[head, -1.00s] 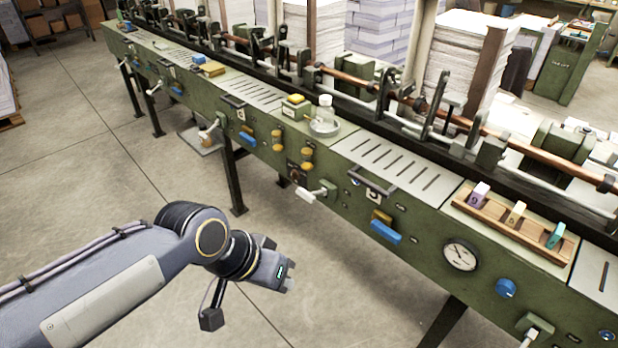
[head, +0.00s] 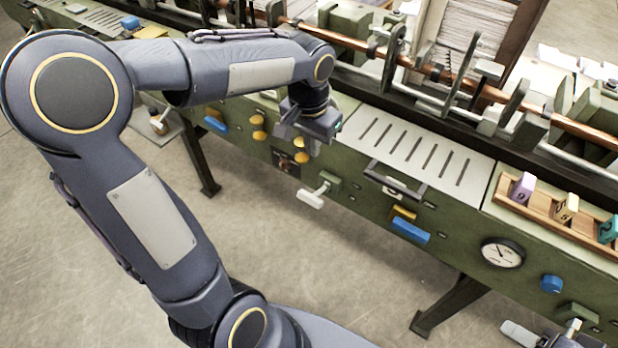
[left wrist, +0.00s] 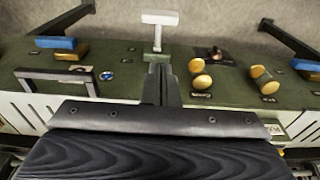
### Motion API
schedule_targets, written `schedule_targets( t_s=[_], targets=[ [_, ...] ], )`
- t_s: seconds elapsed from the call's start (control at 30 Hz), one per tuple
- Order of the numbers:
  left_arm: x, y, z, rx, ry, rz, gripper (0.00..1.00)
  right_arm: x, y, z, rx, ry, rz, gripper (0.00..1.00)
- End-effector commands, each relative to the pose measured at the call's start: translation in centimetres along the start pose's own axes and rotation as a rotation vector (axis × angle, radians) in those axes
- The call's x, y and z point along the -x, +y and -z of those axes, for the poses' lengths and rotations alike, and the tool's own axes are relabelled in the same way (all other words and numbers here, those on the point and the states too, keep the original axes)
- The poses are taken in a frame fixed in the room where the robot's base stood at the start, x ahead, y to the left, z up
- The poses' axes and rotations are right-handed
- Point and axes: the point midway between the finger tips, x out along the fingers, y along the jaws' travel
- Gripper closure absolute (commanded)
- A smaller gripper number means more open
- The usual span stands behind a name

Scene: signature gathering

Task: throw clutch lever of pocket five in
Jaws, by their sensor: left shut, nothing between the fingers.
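A clutch lever with a white T-shaped handle (head: 313,197) sticks out of the green front panel (head: 360,215), left of the black pull handle (head: 395,180). In the left wrist view the white handle (left wrist: 160,18) stands just beyond my fingertips, its shaft in line with them. My left gripper (head: 312,146) is shut and empty, above and near this lever; in the left wrist view its fingers (left wrist: 161,72) lie together. I cannot make out contact or the pocket number. A dark grey part (head: 555,340) at the lower right edge may be my right gripper; its jaws are unclear.
Orange knobs (left wrist: 200,74) sit beside the lever, and a blue pedal-like block (head: 410,230) is to its right. A gauge (head: 502,252), a blue knob (head: 551,284) and a wooden tray (head: 545,215) with numbered blocks are farther right. The floor in front is clear.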

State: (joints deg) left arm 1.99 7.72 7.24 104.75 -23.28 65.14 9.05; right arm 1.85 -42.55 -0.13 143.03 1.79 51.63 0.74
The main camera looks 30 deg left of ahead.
Motion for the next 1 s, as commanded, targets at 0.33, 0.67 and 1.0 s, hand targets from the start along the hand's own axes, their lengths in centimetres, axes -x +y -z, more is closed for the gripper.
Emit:
schedule_targets(
  t_s=[0.33,0.67,1.0],
  targets=[
    [-1.5,0.0,-0.1,0.001,-0.004,-0.001,1.0,-0.1,0.0,0.0,0.0,0.0,0.0,0.55],
    [-8.4,0.0,-0.2,0.0,-0.007,-0.002,1.0,-0.3,0.1,-0.1,0.0,0.0,0.0,0.55],
    [-12.9,0.0,-1.8,0.0,-0.002,-0.001,1.0,-0.3,0.1,-0.1,0.0,0.0,0.0,0.55]
  ],
)
